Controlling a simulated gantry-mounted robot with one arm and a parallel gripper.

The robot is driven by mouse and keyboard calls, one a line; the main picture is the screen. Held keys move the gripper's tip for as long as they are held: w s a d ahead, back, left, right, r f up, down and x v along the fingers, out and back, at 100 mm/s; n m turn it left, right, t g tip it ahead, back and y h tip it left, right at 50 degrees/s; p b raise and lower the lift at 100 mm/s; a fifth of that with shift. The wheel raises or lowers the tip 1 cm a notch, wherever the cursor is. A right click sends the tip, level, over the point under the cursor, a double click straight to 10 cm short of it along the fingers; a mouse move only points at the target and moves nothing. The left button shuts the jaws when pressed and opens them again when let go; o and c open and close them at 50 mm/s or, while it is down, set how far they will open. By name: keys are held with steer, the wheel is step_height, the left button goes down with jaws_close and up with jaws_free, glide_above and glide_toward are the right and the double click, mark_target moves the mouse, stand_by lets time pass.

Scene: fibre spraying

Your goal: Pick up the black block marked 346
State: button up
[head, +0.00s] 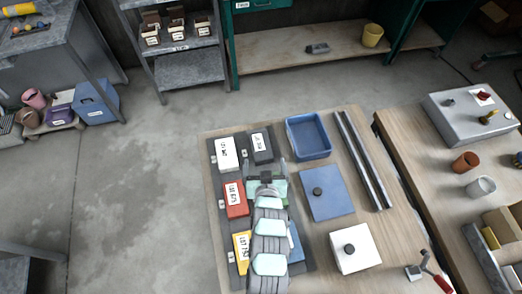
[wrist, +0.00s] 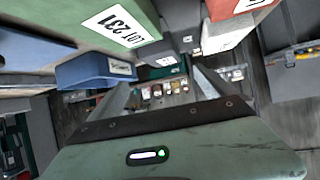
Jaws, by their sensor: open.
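The black block (head: 262,146) with a white label lies at the top right of the dark mat in the head view. Its label is too small to read surely. My gripper (head: 266,168) is just below it in that view, over the green block, with fingers apart and nothing between them. In the wrist view, my gripper (wrist: 162,88) is open, and a dark block (wrist: 158,73) with a pale label shows beyond and between the fingers. I cannot tell how high the fingers are above the mat.
The green block (wrist: 120,22) marked LOT 231 is close beside my gripper. White (head: 227,153), red (head: 236,198), yellow (head: 241,250) and blue (head: 296,243) blocks share the mat. A blue tray (head: 309,153) and dark rails (head: 362,160) lie to the right.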

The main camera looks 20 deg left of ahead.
mark_target(261, 146)
steer(key=x, duration=0.5)
steer(key=shift+a+f+p, duration=0.15)
steer(key=shift+a+p, duration=0.05)
steer(key=shift+p, duration=0.15)
steer(key=shift+a+p+x, duration=0.25)
steer(key=shift+p+x, duration=0.25)
steer(key=shift+x, duration=1.75)
steer(key=shift+w+a+f, duration=0.1)
steer(key=shift+w+f, duration=0.15)
steer(key=shift+w, duration=0.05)
steer(key=shift+c, duration=0.5)
jaws_close()
